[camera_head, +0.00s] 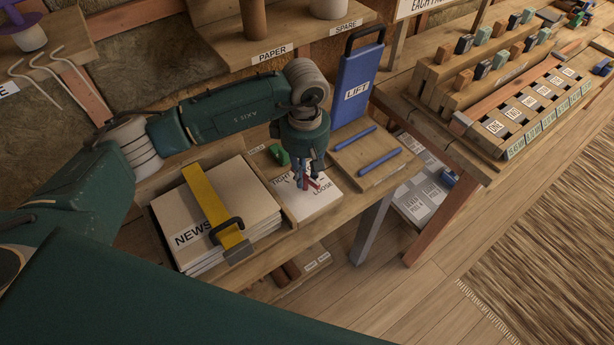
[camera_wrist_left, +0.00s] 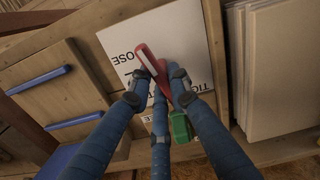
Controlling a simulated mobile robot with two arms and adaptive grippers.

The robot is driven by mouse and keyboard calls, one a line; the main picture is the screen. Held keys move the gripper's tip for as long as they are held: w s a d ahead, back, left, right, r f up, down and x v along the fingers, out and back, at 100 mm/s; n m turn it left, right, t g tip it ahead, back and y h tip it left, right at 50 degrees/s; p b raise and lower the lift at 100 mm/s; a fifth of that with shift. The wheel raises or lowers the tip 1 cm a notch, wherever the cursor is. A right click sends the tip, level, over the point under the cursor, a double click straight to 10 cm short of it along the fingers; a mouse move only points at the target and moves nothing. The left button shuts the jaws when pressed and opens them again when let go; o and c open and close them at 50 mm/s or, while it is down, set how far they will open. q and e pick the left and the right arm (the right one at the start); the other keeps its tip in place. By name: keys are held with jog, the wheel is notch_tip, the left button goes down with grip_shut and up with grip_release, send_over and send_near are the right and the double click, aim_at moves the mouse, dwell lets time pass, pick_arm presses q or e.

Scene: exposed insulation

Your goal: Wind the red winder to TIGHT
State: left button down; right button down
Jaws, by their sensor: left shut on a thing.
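The red winder (camera_head: 314,184) sits on a white panel (camera_head: 300,209) lettered TIGHT and LOOSE. My left gripper (camera_head: 306,179) reaches down over it from above, its fingers closed around it. In the left wrist view the winder (camera_wrist_left: 147,60) is a red bar with a pale stripe. One end sticks out beyond the fingers (camera_wrist_left: 158,84) and lies beside the word LOOSE. The fingers hide its other part and some of the TIGHT lettering. My right gripper is in neither view.
A green block (camera_head: 279,155) stands close behind the winder. The NEWS paper stack (camera_head: 175,215) with a yellow strap (camera_head: 212,205) lies to the left. A blue LIFT panel (camera_head: 356,80) and a board with two blue bars (camera_head: 378,162) are to the right.

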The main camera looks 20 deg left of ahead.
pick_arm(q)
jog(key=shift+w, duration=0.1)
jog(key=shift+f+m+b, duration=0.1)
jog(key=shift+m+b, duration=0.3)
jog(key=shift+b, duration=0.25)
jog(key=shift+m+b, duration=0.35)
jog(key=shift+m, duration=0.05)
jog(key=shift+m+b, duration=0.4)
jog(key=shift+b, duration=0.2)
jog(key=shift+d+m+b, duration=0.1)
jog(key=shift+m+b, duration=0.3)
jog(key=shift+m, duration=0.1)
